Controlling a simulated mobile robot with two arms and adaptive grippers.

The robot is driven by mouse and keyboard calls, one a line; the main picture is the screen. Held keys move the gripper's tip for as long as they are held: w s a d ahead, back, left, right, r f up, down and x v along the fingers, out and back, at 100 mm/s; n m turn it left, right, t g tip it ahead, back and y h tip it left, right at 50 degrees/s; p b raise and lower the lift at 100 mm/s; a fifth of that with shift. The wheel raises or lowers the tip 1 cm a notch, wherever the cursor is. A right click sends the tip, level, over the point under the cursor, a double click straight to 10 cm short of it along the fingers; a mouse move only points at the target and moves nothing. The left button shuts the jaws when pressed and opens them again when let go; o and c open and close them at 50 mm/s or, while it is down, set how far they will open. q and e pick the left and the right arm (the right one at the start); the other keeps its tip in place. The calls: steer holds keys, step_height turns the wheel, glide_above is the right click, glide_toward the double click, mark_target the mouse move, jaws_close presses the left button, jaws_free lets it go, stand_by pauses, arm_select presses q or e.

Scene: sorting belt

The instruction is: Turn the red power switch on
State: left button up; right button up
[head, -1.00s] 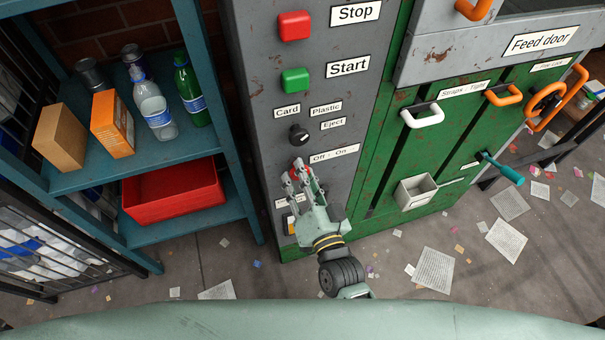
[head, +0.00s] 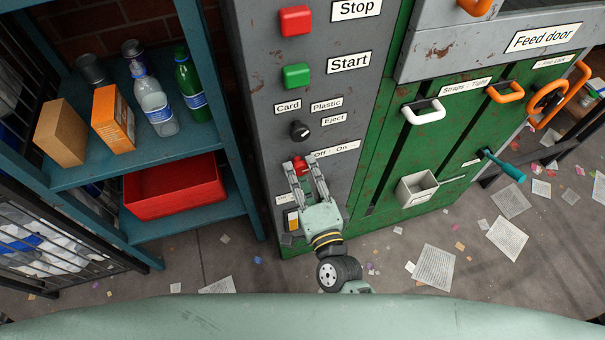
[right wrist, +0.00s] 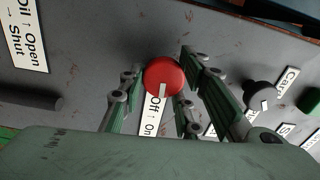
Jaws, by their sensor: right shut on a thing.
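The red power switch (head: 299,164) is a round red knob on the grey panel, beside the "Off - On" label (head: 335,150). In the right wrist view, the knob (right wrist: 164,77) carries a white mark on its lower edge, towards the label (right wrist: 154,112). My left gripper is not in view.
Above the switch are a black selector knob (head: 299,130), a green Start button (head: 296,76) and a red Stop button (head: 295,20). A teal shelf (head: 185,150) with bottles and boxes stands left.

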steer(key=shift+s+f+m, duration=0.15)
steer(key=shift+f+m, duration=0.45)
steer(key=o, duration=1)
steer(key=shift+r, duration=0.1)
steer(key=shift+r, duration=0.2)
steer(key=v, duration=1.2)
